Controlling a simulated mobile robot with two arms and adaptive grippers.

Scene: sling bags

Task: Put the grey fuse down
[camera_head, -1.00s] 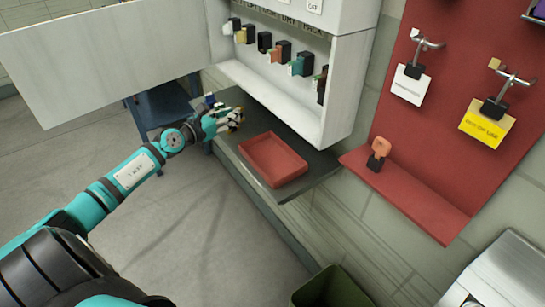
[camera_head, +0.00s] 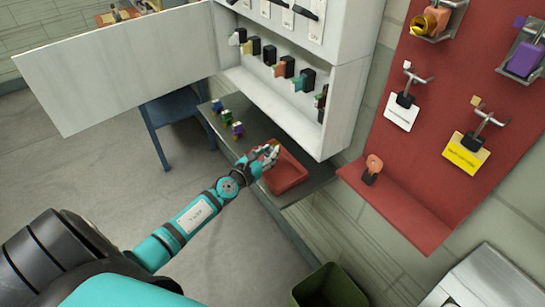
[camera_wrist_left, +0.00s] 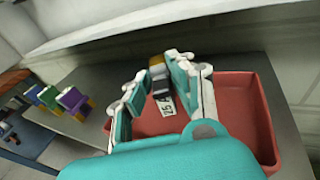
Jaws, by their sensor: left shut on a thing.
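My left gripper (camera_head: 270,154) is over the red tray (camera_head: 298,170) on the dark shelf. In the left wrist view, the grey fuse (camera_wrist_left: 158,78) is between its two fingers, with a tan end and a white label reading 25A. The gripper is shut on it. The red tray (camera_wrist_left: 265,120) lies beneath and around the fingers in that view. I cannot tell whether the fuse touches the tray floor. My right gripper is not in view.
Blue (camera_head: 217,105), green (camera_head: 226,117) and purple (camera_head: 237,130) fuses stand on the dark shelf (camera_head: 262,128) left of the tray. The white cabinet (camera_head: 335,115) with an open door (camera_head: 130,65) is above. A red pegboard (camera_head: 440,100) is at right.

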